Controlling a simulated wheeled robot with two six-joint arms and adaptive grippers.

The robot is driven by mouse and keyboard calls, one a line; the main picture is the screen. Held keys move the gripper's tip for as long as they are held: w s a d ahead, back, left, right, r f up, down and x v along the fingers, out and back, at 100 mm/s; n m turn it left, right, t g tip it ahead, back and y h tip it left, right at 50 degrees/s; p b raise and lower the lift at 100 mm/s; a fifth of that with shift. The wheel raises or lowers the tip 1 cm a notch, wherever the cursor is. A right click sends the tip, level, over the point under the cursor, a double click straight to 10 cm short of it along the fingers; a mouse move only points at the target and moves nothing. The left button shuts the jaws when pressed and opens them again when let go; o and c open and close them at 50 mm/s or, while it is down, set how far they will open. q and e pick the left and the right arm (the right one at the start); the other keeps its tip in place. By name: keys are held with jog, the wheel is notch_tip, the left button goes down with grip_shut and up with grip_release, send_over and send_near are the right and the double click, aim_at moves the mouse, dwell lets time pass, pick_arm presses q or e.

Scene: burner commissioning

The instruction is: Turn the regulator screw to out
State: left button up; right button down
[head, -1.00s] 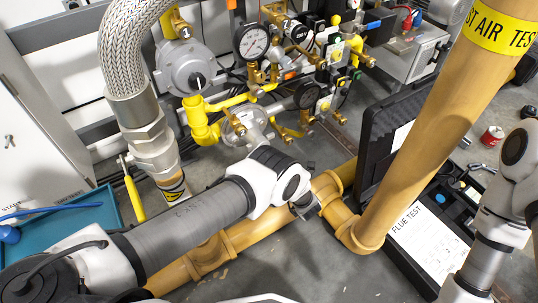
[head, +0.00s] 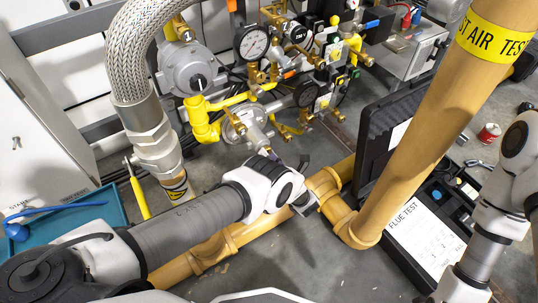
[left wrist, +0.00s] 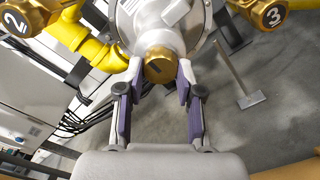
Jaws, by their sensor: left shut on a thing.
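The regulator (head: 238,124) is a round silver-grey body on the yellow pipework in the head view. In the left wrist view the regulator (left wrist: 188,18) fills the top middle, with a brass screw cap (left wrist: 158,67) that has a dark slot on its end. My left gripper (left wrist: 159,84) is shut on this cap, one purple-grey finger on each side. In the head view my left gripper (head: 268,150) is small and partly hidden by my wrist, just below the regulator. My right arm shows at the right edge, but its gripper is out of view.
Brass knobs marked 2 (left wrist: 22,17) and 3 (left wrist: 272,14) flank the regulator. Dial gauges (head: 252,42) and valves crowd behind it. A thick tan pipe (head: 430,130) rises on the right beside an open black case (head: 395,125). A teal tray (head: 95,215) lies left.

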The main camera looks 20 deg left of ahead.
dwell(0.3)
pick_arm(q)
jog(key=o, duration=1.2)
jog(key=shift+c, duration=0.2)
notch_tip(320, 180, up, 10)
